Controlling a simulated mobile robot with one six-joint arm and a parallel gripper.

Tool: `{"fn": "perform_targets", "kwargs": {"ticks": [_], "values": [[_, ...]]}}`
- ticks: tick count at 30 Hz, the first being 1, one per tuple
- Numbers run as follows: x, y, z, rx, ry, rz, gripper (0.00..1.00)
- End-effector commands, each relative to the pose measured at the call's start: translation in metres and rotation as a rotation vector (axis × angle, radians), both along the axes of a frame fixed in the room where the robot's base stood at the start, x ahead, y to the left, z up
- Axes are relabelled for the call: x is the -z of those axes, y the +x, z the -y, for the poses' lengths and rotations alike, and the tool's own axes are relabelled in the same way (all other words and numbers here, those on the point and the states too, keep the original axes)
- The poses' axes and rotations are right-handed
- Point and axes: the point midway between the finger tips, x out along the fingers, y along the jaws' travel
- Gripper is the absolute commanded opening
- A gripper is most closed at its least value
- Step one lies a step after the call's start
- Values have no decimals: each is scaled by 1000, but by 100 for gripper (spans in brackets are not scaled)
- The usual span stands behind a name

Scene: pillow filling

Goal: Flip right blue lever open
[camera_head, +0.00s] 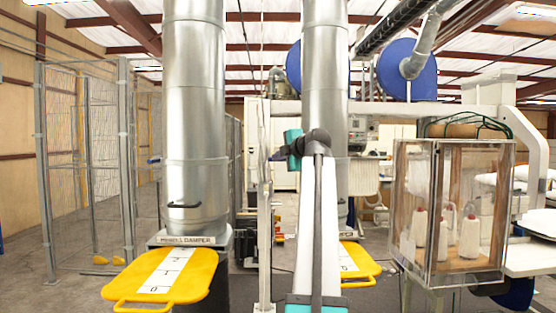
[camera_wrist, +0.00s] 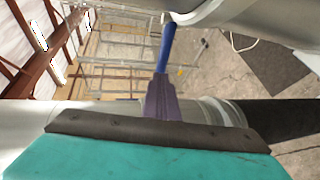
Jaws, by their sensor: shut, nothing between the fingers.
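In the wrist view, a blue lever (camera_wrist: 165,48) with a purple-grey wider base sticks out beyond the dark edge of my gripper (camera_wrist: 155,130). Its base lies beside a silver duct, and where it joins is hidden. In the head view, my teal gripper (camera_head: 293,146) is at the left side of the right duct (camera_head: 325,80), pointing left. A small dark blue piece shows just left of it; I cannot tell whether it is the lever. My gripper is shut and empty. I cannot tell whether it touches the lever.
The left duct (camera_head: 194,100) carries a small blue lever (camera_head: 154,160) on its left side. Yellow slide plates (camera_head: 190,272) (camera_head: 362,262) lie below the ducts. A clear box (camera_head: 408,200) stands at right. Wire fencing (camera_head: 85,160) is at left.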

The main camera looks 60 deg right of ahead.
Motion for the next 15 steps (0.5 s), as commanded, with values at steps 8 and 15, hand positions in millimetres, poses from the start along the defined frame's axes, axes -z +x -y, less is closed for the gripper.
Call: {"fn": "perform_targets", "kwargs": {"ticks": [8, 15], "values": [[-7, -23, -26, 1, -2, 1, 0], [-17, -52, -51, 1, -3, 2, 0]]}}
